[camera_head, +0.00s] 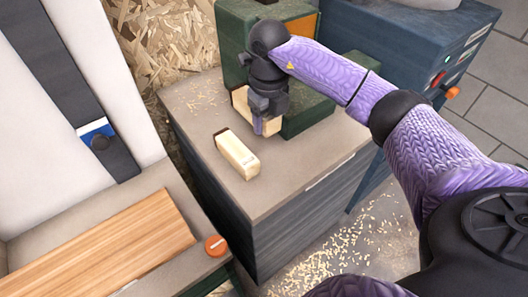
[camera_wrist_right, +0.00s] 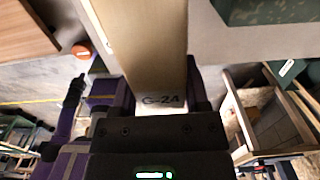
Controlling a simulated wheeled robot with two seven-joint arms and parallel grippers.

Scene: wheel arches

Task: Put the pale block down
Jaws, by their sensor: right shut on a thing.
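My right gripper (camera_head: 260,118) is above the far part of the grey-brown cabinet top (camera_head: 290,180), beside the green machine. It is shut on a pale block (camera_head: 241,108), partly hidden behind the gripper in the head view. In the right wrist view this pale block (camera_wrist_right: 145,45) lies between the two fingers and bears the mark "G-24". I cannot tell whether it touches the cabinet top. A second pale block (camera_head: 239,157) with a dark end lies on the cabinet top, nearer the front and apart from the gripper. My left gripper is not in view.
The green machine (camera_head: 307,115) stands directly behind and right of the gripper. A blue machine (camera_head: 440,70) with buttons stands farther right. A wooden board (camera_head: 110,245) and an orange knob (camera_head: 216,246) are at lower left. The cabinet's front top is clear.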

